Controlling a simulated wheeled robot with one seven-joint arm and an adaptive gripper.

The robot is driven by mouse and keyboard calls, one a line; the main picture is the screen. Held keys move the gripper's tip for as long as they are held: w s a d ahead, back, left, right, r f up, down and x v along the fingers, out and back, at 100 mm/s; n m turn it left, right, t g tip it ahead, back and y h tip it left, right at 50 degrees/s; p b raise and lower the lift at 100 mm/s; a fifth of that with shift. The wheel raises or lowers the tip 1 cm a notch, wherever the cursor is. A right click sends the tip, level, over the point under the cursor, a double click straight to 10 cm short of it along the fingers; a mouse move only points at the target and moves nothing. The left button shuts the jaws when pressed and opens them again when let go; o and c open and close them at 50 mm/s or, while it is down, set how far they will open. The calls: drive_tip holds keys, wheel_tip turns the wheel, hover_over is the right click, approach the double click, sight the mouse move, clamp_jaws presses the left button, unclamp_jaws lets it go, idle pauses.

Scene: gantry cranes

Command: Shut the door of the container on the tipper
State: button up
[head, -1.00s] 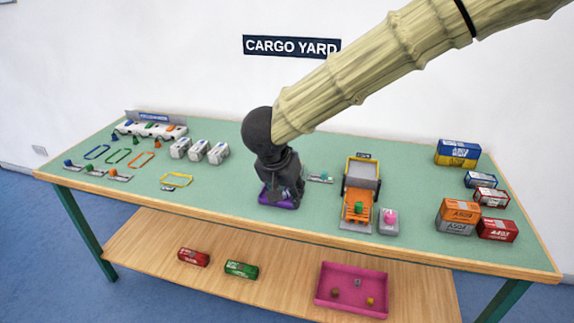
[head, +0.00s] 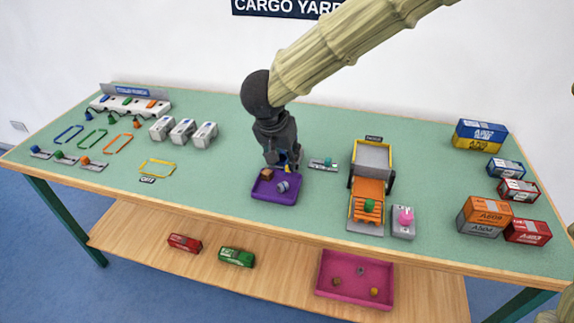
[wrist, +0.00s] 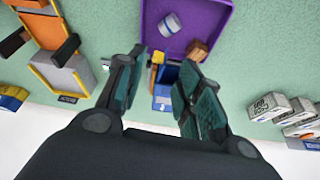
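The tipper (head: 373,155) stands right of centre, with a grey bed at the back and an orange ramp in front. The bed looks empty in the head view; the wrist view shows the tipper (wrist: 60,75) at upper left. My gripper (head: 284,166) points down at the back edge of a purple tray (head: 272,196). Between its fingers is a small blue container (wrist: 165,90) with a pale label and a dark, seemingly open end. A yellow piece (wrist: 155,72) is beside that end. I cannot tell whether the fingers grip the container, nor make out its door.
The tray holds a brown block (head: 267,174) and a pale cylinder (head: 282,187). A grey box with a pink knob (head: 406,216) stands right of the tipper. Containers (head: 487,212) stand at far right, white ones (head: 183,132) at left. A magenta tray (head: 355,281) sits on the lower shelf.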

drive_tip(key=shift+x, duration=1.1)
drive_tip(key=shift+b+x, duration=0.35)
drive_tip(key=shift+x, duration=0.9)
drive_tip(key=shift+s+d, duration=0.1)
clamp_jaws()
